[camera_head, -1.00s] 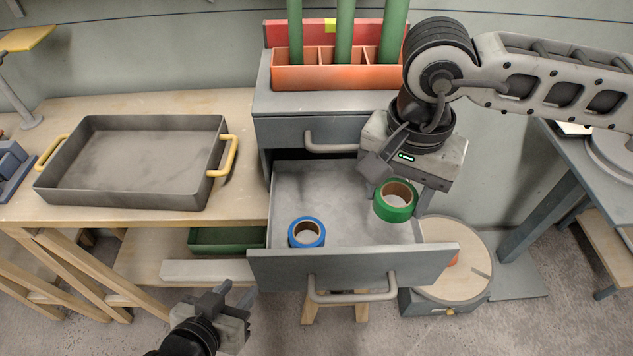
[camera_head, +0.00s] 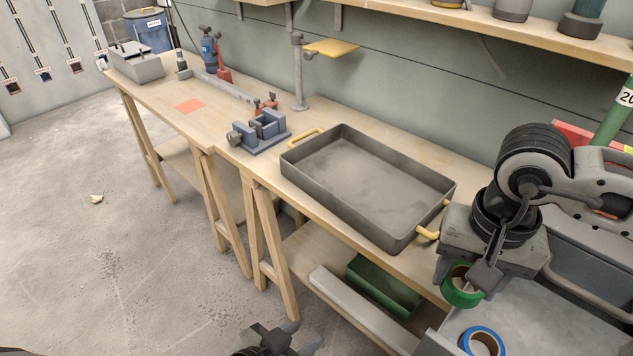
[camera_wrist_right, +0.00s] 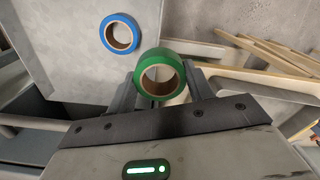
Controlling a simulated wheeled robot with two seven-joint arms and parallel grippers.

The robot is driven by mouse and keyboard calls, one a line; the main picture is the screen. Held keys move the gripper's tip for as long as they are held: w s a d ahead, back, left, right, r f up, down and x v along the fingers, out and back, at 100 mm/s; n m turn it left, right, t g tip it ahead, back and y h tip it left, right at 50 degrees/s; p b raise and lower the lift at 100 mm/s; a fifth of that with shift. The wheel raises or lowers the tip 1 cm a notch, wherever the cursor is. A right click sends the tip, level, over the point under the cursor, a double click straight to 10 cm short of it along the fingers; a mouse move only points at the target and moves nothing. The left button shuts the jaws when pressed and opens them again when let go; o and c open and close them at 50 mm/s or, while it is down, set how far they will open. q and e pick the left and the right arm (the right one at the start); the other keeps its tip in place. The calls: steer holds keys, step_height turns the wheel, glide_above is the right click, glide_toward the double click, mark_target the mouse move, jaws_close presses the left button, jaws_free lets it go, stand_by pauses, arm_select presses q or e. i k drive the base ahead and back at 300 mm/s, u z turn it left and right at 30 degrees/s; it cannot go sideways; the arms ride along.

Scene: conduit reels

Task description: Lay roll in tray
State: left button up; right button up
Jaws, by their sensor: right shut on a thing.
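The green tape roll (camera_head: 459,291) has a brown core and is held by my right gripper (camera_head: 478,276), which is shut on it. In the right wrist view the green roll (camera_wrist_right: 170,55) sits between the fingers. It appears raised above the open drawer (camera_head: 537,322). The grey tray (camera_head: 365,185) with yellow handles stands empty on the wooden bench, left of the right gripper. A blue tape roll (camera_head: 482,338) lies in the drawer; it also shows in the right wrist view (camera_wrist_right: 108,24). My left gripper (camera_head: 298,338) is at the bottom edge, fingers apart and empty, partly cut off.
A blue-grey vise (camera_head: 260,132) stands on the bench left of the tray, and a lamp-like stand (camera_head: 298,75) behind. A green bin (camera_head: 385,285) sits on the lower shelf. A wall shelf (camera_head: 470,25) runs above. The bench front strip beside the tray is narrow.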

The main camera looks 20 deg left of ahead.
mark_target(372, 179)
steer(key=u, duration=2)
steer(key=i, duration=1.7)
steer(key=z, duration=2.2)
